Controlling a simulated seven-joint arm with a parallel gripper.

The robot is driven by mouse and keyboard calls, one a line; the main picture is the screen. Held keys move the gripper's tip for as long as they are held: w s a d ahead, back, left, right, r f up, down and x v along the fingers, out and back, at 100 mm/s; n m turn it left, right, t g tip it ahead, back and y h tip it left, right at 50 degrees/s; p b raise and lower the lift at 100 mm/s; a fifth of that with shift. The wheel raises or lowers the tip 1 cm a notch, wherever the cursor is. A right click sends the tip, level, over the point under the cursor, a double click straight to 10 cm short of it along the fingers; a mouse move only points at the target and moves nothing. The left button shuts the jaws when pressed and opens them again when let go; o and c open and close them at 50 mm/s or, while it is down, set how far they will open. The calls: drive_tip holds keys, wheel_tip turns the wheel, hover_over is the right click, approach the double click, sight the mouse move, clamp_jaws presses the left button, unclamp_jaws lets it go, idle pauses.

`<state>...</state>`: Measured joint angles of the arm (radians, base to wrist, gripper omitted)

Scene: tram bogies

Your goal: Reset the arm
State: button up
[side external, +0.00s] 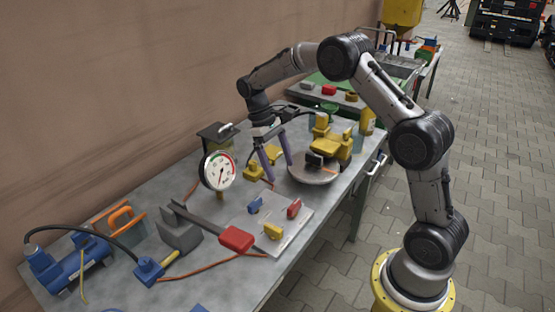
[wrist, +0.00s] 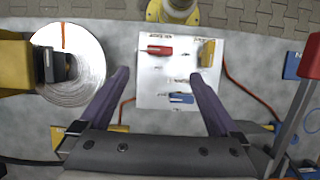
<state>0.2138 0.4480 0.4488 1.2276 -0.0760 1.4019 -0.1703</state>
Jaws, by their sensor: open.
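My gripper (side external: 279,171) hangs from the bent arm over the steel workbench (side external: 180,291), near its middle, pointing down. Its two purple fingers are spread apart with nothing between them. In the wrist view, my gripper (wrist: 160,76) frames a white plate (wrist: 150,98) on the bench below. A red piece (wrist: 160,50), a yellow piece (wrist: 206,53) and a blue piece (wrist: 182,98) are on that plate. The fingers appear apart from the plate and its pieces.
A round dial gauge (side external: 219,171) stands left of my gripper. A yellow machine (side external: 333,143) and a round metal disc (side external: 315,177) are close on the right. A red-handled lever (side external: 237,239) and blue clamp (side external: 79,263) lie nearer the front. Paved floor lies right of the bench.

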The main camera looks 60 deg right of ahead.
drive_tip(key=shift+w+r, duration=0.25)
drive_tip(key=shift+r, duration=0.45)
drive_tip(key=s+a+r+n+t, duration=0.1)
drive_tip(key=s+a+r+t, duration=0.2)
drive_tip(key=r, duration=0.6)
drive_tip(key=s+a+r+t, duration=0.25)
drive_tip(key=s+r, duration=0.25)
drive_tip(key=r, duration=0.3)
drive_tip(key=s+a+r+t, duration=0.2)
drive_tip(key=s+a+t, duration=0.15)
drive_tip(key=s, duration=0.75)
drive_tip(key=s+a+f+t, duration=0.1)
drive_tip(key=s+f, duration=0.5)
drive_tip(key=shift+a+m, duration=0.3)
drive_tip(key=shift+m, duration=0.1)
